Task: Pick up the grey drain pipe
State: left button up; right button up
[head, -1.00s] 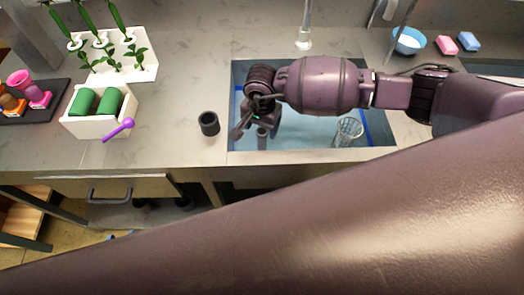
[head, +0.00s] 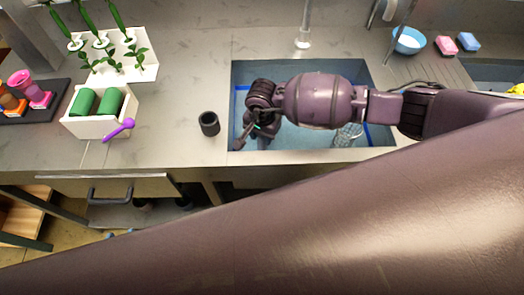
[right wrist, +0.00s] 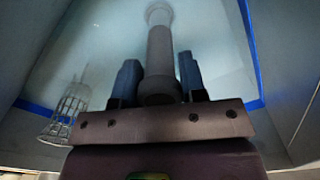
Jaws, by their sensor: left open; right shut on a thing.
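The grey drain pipe (right wrist: 159,48) runs between the two dark blue fingers of my right gripper (right wrist: 158,76) in the right wrist view. The fingers are shut on it, and its wider far end points towards the pale sink floor. I cannot tell whether that end touches the floor. In the head view my right gripper (head: 258,135) is over the left part of the sink (head: 300,143), and the wrist largely hides the pipe. My left gripper does not show in the head view.
A wire basket (head: 347,134) is in the sink at the right, also in the right wrist view (right wrist: 68,112). A dark cup (head: 209,123) stands left of the sink. A white box (head: 100,123) with green blocks is further left. A large link of mine crosses the foreground.

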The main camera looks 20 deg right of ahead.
grip_shut()
